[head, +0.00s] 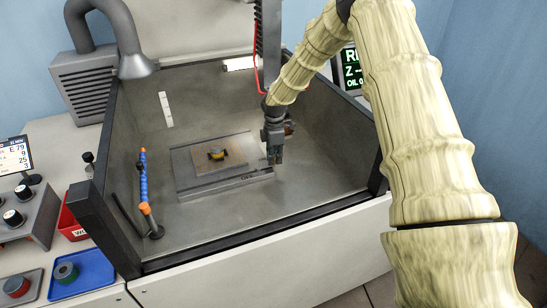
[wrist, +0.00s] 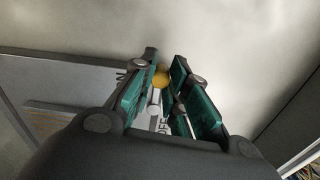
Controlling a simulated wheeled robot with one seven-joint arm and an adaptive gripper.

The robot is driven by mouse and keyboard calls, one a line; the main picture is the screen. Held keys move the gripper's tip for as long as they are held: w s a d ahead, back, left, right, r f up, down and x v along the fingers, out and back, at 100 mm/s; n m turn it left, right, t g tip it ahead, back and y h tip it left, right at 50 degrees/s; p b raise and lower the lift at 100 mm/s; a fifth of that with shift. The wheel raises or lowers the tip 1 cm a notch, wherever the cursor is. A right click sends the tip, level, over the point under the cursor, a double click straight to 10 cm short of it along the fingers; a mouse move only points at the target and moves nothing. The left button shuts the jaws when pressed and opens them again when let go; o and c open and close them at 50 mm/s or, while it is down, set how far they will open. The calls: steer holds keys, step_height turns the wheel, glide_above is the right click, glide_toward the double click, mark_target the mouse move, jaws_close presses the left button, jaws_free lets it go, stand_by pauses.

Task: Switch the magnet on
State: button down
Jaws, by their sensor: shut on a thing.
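The magnet is a flat grey plate (head: 190,180) on the floor of the tank, with "OFF" lettering at its front right. In the wrist view its lever has a yellow knob (wrist: 161,78) and a short silver rod (wrist: 154,102). "OFF" lettering shows below the knob, and a partly hidden label ending in "N" to its left. My gripper (head: 274,158) is at the plate's right end, pointing down. Its green-padded fingers are shut on the lever, around the knob and rod. Which label the lever points at is hard to tell. In the head view the gripper hides the lever.
A brown workpiece (head: 233,159) with a small yellow part lies on the plate. A blue jointed hose (head: 143,175) stands at the tank's left. The tank's dark front rim (head: 250,234) and side walls enclose it. The floor right of the plate looks clear.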

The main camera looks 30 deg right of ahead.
steer(key=shift+w+d+r, duration=0.1)
steer(key=shift+w+r, duration=0.15)
steer(key=shift+r, duration=0.05)
steer(key=c, duration=1.6)
jaws_free()
steer(key=shift+o, duration=1.3)
steer(key=shift+s, duration=0.1)
steer(key=shift+f, duration=0.1)
step_height(320, 180, up, 12)
steer(key=shift+s, duration=0.1)
